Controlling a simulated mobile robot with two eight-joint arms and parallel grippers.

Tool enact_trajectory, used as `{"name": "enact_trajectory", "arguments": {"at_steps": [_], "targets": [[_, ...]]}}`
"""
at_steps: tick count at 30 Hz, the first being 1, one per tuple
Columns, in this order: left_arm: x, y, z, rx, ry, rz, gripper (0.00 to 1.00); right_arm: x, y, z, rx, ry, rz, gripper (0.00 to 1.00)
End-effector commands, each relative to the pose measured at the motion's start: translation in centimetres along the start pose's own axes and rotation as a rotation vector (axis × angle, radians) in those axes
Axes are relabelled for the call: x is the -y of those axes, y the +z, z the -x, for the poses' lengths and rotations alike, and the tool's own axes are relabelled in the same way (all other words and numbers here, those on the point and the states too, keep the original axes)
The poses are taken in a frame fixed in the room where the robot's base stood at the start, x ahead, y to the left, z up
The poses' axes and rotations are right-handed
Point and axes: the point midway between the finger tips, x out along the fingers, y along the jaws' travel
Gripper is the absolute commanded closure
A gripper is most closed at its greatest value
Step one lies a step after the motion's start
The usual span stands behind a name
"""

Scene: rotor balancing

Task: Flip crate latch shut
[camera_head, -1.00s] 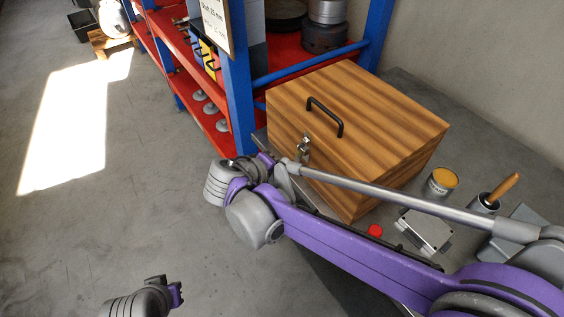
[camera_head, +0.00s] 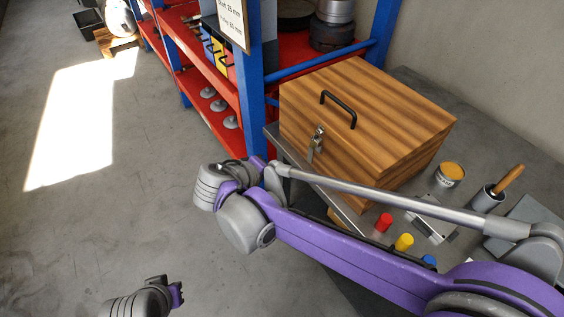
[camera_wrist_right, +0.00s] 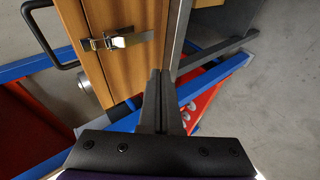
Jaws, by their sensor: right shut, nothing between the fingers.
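The wooden crate (camera_head: 400,118) stands on the grey bench with its lid down and a black handle on top. A metal latch (camera_head: 316,142) sits on its front face. In the right wrist view the latch (camera_wrist_right: 118,41) spans the seam between lid and body; I cannot tell whether its lever lies fully flat. My right gripper (camera_wrist_right: 160,78) is shut and empty, apart from the latch, with its tips beside the crate's lower front. In the head view its fingers are hard to make out. My left wrist shows at the bottom left, its fingers not clear.
A blue and red shelf rack (camera_head: 248,95) stands left of the crate. A tin (camera_head: 450,174), a pot with a wooden handle (camera_head: 487,199), and red (camera_head: 384,222) and yellow (camera_head: 403,242) caps are on the right. The floor to the left is open.

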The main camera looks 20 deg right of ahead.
Motion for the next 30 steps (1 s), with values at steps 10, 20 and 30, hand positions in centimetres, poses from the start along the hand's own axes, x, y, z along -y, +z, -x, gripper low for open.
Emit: {"name": "enact_trajectory", "arguments": {"at_steps": [10,20,30], "targets": [[0.0,0.3,-0.4,0.002,0.000,0.000,1.00,3.3,0.3,5.6,-0.001,-0.001,0.001,1.00],[0.0,0.3,-0.4,0.002,0.000,0.000,1.00,3.8,0.4,6.5,0.001,0.000,-0.002,1.00],[0.0,0.3,-0.4,0.002,0.000,0.000,1.00,3.8,0.4,6.4,0.001,0.000,-0.001,1.00]]}}
